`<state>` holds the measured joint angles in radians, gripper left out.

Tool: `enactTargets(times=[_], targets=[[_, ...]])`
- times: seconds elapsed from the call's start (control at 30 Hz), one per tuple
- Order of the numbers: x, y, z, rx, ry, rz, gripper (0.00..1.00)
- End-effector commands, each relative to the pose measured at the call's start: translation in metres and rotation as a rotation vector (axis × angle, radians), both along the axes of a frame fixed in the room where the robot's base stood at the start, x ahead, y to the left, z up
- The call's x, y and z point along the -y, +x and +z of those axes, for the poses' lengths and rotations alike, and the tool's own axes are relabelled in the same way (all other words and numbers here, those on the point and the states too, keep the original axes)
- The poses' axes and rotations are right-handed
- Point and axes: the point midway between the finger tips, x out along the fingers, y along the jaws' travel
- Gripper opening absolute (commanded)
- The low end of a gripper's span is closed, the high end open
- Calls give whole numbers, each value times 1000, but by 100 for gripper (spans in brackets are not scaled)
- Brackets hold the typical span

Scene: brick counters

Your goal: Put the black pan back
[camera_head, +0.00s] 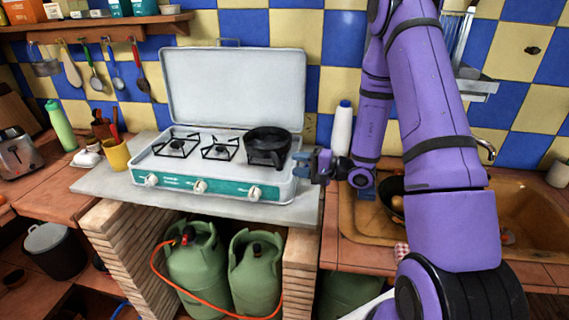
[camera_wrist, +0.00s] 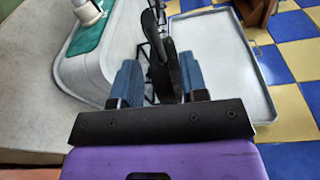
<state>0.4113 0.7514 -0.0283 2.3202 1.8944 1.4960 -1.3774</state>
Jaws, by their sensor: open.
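The black pan (camera_head: 268,140) sits on the right burner of the white and teal stove (camera_head: 215,183), its handle side toward my gripper (camera_head: 318,165). My gripper is at the stove's right edge, beside the pan. In the wrist view, the black pan handle (camera_wrist: 170,72) stands between the two blue fingers of my gripper (camera_wrist: 158,78). The fingers are open with gaps on both sides of the handle. Only a narrow dark part of the pan shows in this view.
The raised stove lid (camera_head: 235,85) stands behind the burners. A white bottle (camera_head: 342,128) stands right of the stove. The sink (camera_head: 520,215) at right holds a dark vessel (camera_head: 391,197). A rack with hanging utensils (camera_head: 90,35) is at upper left. Green gas cylinders (camera_head: 198,265) stand below.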

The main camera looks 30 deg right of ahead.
Motion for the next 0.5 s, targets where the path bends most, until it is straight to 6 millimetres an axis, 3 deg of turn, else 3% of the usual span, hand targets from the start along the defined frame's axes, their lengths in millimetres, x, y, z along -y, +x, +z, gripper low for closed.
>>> enactTargets(times=[0.23, 0.5], targets=[[31, -29, 3, 1, -1, -2, 40], [35, -40, 13, -2, -4, 32, 40]])
